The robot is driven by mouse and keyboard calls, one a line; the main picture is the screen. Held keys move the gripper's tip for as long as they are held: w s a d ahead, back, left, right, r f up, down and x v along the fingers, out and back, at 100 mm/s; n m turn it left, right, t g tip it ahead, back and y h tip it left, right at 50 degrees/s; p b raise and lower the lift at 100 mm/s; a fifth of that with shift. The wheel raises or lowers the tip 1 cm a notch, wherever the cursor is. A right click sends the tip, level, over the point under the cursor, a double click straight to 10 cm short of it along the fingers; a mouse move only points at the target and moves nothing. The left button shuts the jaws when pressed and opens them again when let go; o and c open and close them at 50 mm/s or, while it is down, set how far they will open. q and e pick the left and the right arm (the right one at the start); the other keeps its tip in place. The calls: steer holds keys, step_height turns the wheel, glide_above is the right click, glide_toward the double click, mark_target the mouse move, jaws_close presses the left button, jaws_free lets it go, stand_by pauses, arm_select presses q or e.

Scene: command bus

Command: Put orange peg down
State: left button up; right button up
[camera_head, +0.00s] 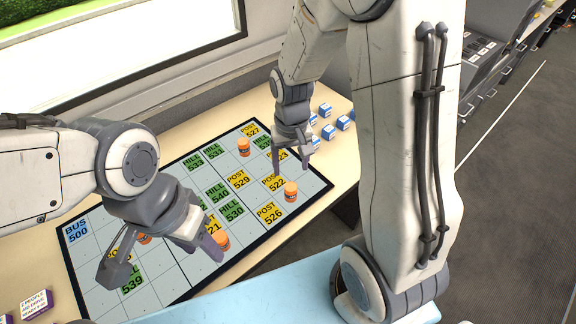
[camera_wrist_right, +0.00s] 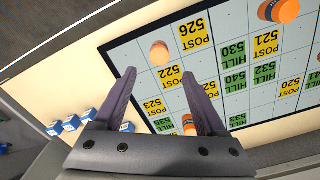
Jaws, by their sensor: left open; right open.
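Several orange pegs stand on the gridded board (camera_head: 102,220). One orange peg (camera_head: 291,190) is beside the yellow POST 522 label; the right wrist view also shows it (camera_wrist_right: 160,53), beyond the fingertips. Another orange peg (camera_head: 244,147) is towards the far edge, and it appears near the right finger in the wrist view (camera_wrist_right: 189,125). A third peg (camera_head: 222,239) is beside my left gripper. My right gripper (camera_head: 293,170) is open and empty above the POST 522 label. My left gripper (camera_head: 160,262) is open over the near left of the board, partly hiding another peg (camera_head: 144,238).
Several blue-and-white cubes (camera_head: 328,123) lie on the table right of the board. A purple labelled block (camera_head: 36,305) is at the lower left. Yellow and green label tiles cover part of the grid; other cells are bare. A window is behind.

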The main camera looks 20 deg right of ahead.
steer(key=s+a+r+n, duration=0.4)
steer(key=s+a+r, duration=0.1)
steer(key=s, duration=0.4)
steer(key=s+a+r+n+y, duration=0.1)
steer(key=s+a+r+n, duration=0.3)
steer(key=s+a, duration=0.3)
steer(key=shift+s+a+r+n, duration=0.3)
steer(key=shift+s+r+n, duration=0.15)
steer(key=shift+s, duration=0.65)
